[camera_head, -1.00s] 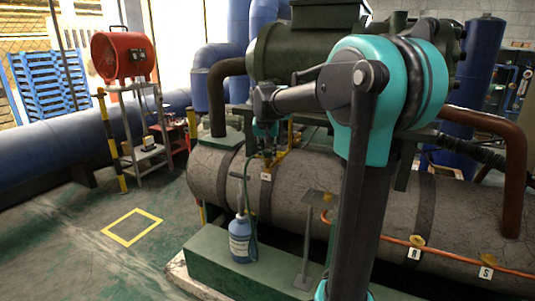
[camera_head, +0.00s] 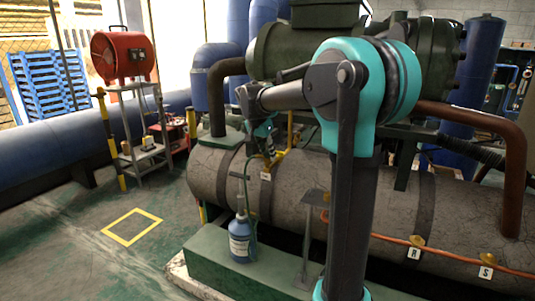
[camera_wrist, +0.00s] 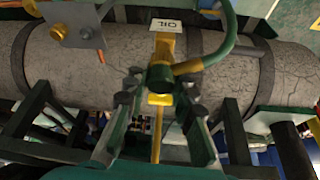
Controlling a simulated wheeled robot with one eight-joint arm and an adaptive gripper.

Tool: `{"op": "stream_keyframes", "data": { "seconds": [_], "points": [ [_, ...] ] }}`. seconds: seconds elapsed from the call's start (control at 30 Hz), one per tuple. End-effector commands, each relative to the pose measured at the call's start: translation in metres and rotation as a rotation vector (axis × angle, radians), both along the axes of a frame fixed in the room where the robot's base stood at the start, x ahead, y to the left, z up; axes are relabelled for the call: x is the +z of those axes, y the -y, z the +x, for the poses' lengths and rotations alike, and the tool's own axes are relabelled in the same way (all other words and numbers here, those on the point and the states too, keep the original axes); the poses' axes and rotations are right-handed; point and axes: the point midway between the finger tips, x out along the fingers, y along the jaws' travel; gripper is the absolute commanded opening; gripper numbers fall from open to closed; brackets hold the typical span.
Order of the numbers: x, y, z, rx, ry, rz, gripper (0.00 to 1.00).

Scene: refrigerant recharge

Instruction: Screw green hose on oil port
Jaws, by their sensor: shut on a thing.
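The green hose (camera_wrist: 231,28) arcs in from the right in the wrist view and ends in a dark fitting (camera_wrist: 160,77). My gripper (camera_wrist: 160,92) is shut around this fitting, one finger on each side. The fitting is in front of the yellow oil port (camera_wrist: 166,46), just below the white OIL label (camera_wrist: 167,25). Whether the threads are engaged is hidden. In the head view my gripper (camera_head: 270,152) is at the tank's upper side, and the hose (camera_head: 246,180) runs down to a blue-white bottle (camera_head: 240,238).
The grey tank (camera_head: 310,180) lies across the scene, with yellow valves (camera_head: 417,241) on an orange pipe at the right. A metal stand (camera_head: 309,230) rises beside the bottle on the green base. Brown pipes rise at both ends.

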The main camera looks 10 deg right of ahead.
Motion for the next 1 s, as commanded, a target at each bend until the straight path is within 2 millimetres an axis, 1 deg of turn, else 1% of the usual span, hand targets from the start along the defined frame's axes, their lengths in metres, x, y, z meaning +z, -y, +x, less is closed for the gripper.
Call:
{"op": "stream_keyframes", "data": {
  "seconds": [0.03,0.07,0.2,0.27,0.53,0.67,0.77,1.0],
  "points": [
    [-0.001,0.001,-0.001,-0.008,-0.003,0.0,0.0],
    [-0.001,0.001,-0.001,-0.008,-0.003,0.0,0.26],
    [-0.001,0.001,-0.001,-0.006,-0.002,-0.001,0.43],
    [-0.001,0.0,-0.001,-0.006,-0.001,0.0,0.49],
    [0.0,0.0,0.0,-0.004,-0.001,0.0,0.49],
    [0.007,-0.002,-0.002,-0.003,0.0,0.0,0.49],
    [0.02,-0.006,-0.006,-0.003,0.0,0.0,0.49],
    [0.066,-0.02,-0.019,-0.003,0.0,0.0,0.49]
  ]
}}
